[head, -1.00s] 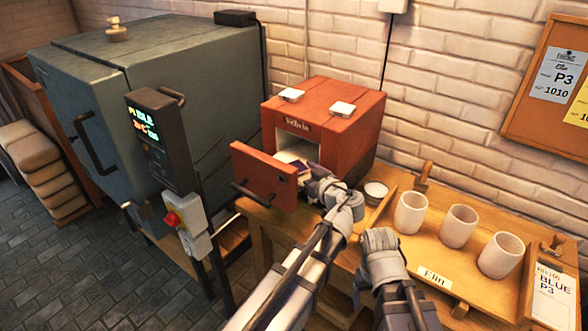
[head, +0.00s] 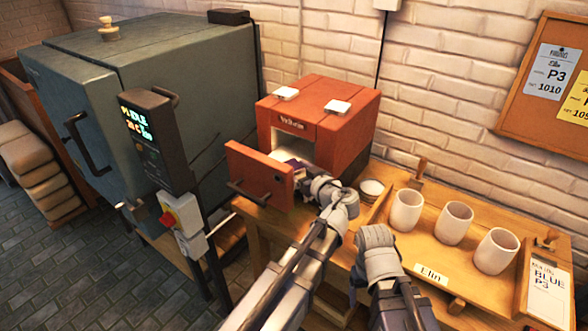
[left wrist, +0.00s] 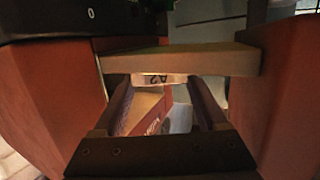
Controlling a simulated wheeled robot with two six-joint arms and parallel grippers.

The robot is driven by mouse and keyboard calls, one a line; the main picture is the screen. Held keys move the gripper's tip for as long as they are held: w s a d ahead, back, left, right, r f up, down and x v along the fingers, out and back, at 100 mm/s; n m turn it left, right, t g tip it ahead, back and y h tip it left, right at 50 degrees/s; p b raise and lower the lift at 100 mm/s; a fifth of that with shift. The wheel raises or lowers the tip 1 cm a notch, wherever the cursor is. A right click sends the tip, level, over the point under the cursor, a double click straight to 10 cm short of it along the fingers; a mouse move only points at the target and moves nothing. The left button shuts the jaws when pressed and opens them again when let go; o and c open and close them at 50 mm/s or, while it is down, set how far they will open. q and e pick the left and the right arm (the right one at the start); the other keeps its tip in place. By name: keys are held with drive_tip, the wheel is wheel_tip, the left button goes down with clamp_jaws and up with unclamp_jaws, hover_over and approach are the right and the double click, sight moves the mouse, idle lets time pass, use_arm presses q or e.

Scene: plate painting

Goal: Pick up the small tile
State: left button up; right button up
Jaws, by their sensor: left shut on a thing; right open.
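The small tile (left wrist: 158,79), pale and marked "A2", is between the fingertips of my left gripper in the left wrist view. My left gripper (head: 297,167) is shut on it at the open mouth of the small orange kiln (head: 345,118). In the head view the tile is mostly hidden by the gripper and the kiln door (head: 258,172), which stands open on the left. My right gripper (head: 376,237) is open and empty over the front of the bench, with its fingertips hard to see.
A wooden tray with three pale cups (head: 454,223), an "Elin" label (head: 431,273) and a card (head: 548,290) lies to the right. A small white bowl (head: 371,189) stands beside the kiln. A large grey kiln (head: 170,75) and its control post (head: 150,140) are left.

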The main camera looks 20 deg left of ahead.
sight(296, 170)
use_arm(q)
drive_tip(key=shift+r, duration=0.15)
wheel_tip(296, 170, up, 18)
drive_tip(key=p, duration=1.8)
